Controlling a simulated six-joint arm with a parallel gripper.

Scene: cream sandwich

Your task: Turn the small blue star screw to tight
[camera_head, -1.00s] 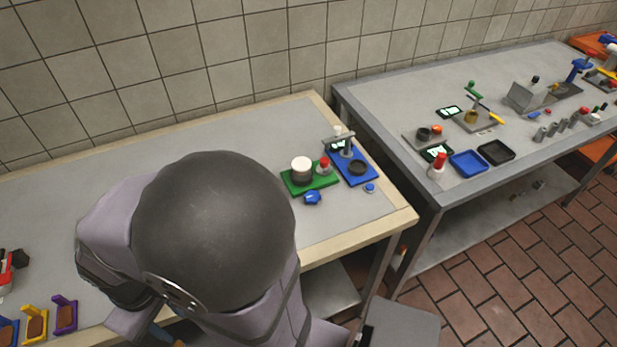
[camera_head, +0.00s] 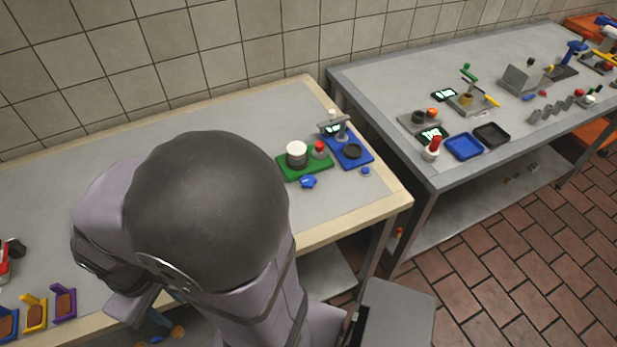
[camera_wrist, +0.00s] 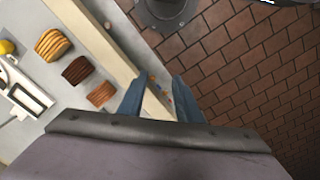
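A blue star-shaped knob (camera_head: 308,182) lies on the near table, just in front of a green base (camera_head: 305,165). A smaller blue piece (camera_head: 366,171) sits to its right, in front of a blue base (camera_head: 350,157); its shape is too small to tell. I cannot tell which of the two is the small star screw. My gripper (camera_wrist: 160,97) shows in the wrist view with its two blue-grey fingers apart and nothing between them. It points down over the table's front edge and the floor, away from both blue pieces. My arm hides part of the table in the head view.
The green base carries a white-topped cylinder (camera_head: 296,152) and a red button (camera_head: 319,149). Purple (camera_head: 64,302) and yellow (camera_head: 34,312) holders stand at the front left. A second table (camera_head: 500,70) with several devices stands to the right across a gap. The near table's middle is mostly clear.

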